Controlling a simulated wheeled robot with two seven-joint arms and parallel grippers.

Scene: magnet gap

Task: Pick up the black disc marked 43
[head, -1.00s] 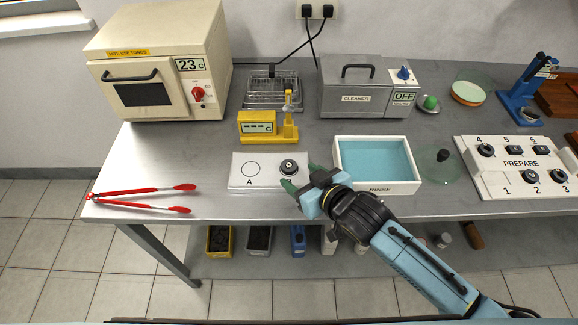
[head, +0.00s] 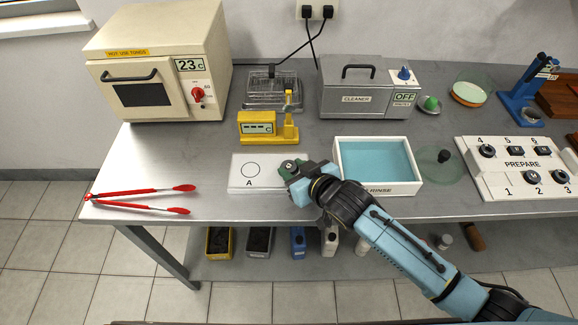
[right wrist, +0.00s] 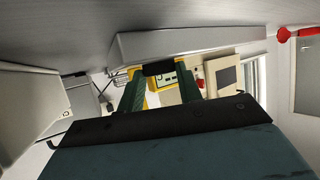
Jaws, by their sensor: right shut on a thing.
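My right gripper (head: 292,170) is over the right end of the white plate (head: 237,179), at spot B. It is shut on a small black disc (head: 288,166), which shows only partly between the green fingertips. In the right wrist view the dark disc (right wrist: 158,69) sits between the tips of the two green fingers. I cannot read a number on it, and I cannot tell whether it is clear of the plate. The ring at spot A is empty. My left gripper is not in view.
The blue rinse tray (head: 337,155) stands just right of the gripper. A yellow gauge (head: 258,127) stands behind the plate, and red tongs (head: 140,193) lie to the left. The PREPARE board (head: 520,180) holds several black discs at the right.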

